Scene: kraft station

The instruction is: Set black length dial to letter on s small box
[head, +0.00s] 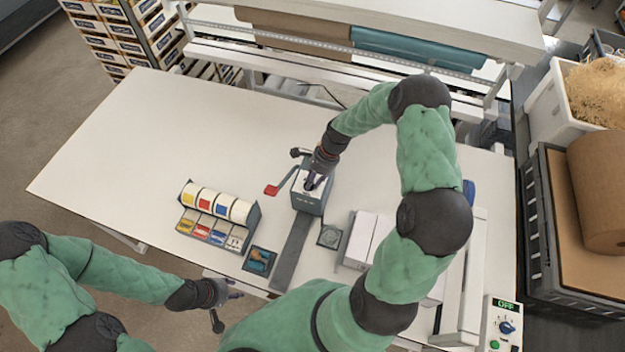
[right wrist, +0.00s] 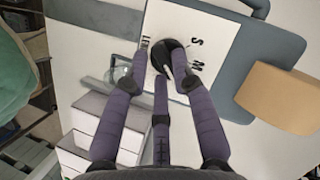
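The black length dial (right wrist: 172,56) sits on a white panel (right wrist: 215,22) marked with the letters S and M, plus a mark near the left edge that I cannot read clearly. The dial's pointer direction is unclear behind my fingers. The panel is the top of a grey dispenser (head: 309,202) in the head view. My right gripper (right wrist: 160,62) is over the dial, its fingertips apart around it; whether they press on it I cannot tell. In the head view my right gripper (head: 314,181) hides the dial. My left gripper (head: 228,303) is empty with fingers spread, near the table's front edge.
A rack of coloured rolls (head: 216,205), a small dark picture tile (head: 259,261), a glass-like square (head: 329,236) and white boxes (head: 361,238) stand nearby. The left part of the table (head: 130,150) is clear.

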